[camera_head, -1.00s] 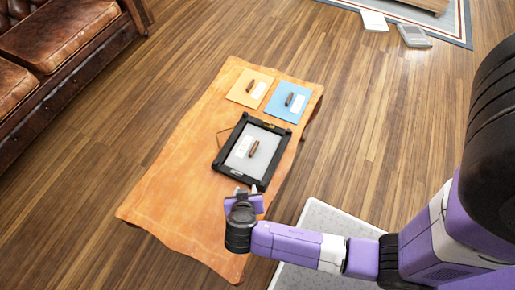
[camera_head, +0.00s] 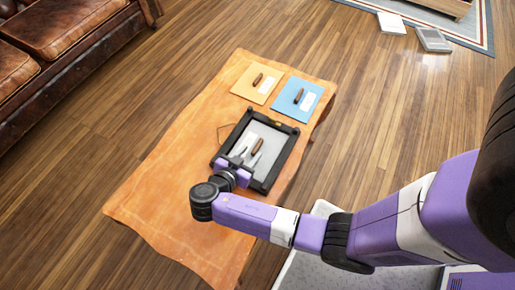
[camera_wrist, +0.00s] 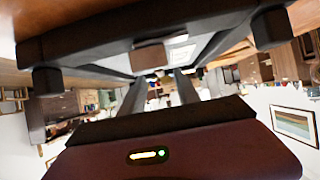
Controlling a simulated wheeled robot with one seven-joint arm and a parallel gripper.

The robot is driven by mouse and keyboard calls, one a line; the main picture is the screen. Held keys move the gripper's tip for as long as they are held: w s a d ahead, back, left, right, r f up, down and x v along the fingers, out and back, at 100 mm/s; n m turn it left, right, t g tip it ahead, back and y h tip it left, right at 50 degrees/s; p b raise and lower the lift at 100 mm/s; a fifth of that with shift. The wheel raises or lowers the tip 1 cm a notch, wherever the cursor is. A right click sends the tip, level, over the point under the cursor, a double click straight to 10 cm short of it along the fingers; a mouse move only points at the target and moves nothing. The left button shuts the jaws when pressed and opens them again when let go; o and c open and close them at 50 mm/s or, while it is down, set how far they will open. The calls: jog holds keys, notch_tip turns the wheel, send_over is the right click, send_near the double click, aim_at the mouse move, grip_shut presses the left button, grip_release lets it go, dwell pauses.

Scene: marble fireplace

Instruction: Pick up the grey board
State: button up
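The grey board (camera_head: 271,137) lies in a black frame on the tan-orange covered table. A small brown stick-like object and a white label rest on its grey face. My gripper (camera_head: 249,155) is at the board's near edge, with its two fingers apart and nothing visibly held between them. In the wrist view, a dark frame bar (camera_wrist: 95,42) with block-like corners crosses the top, close to my gripper (camera_wrist: 160,77). The fingers there are spread and point toward the frame. I cannot tell whether they touch it. My gripper and wrist hide part of the board's near edge.
The orange table cover (camera_head: 160,190) is bare on the near left. A yellow card (camera_head: 247,92) and a blue card (camera_head: 290,92), each with a brown object, lie beyond the board. A brown leather sofa (camera_head: 70,40) stands at left.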

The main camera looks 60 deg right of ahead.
aim_at(256, 147)
jog(key=x, duration=0.4)
jog(key=shift+d, duration=0.2)
grip_shut()
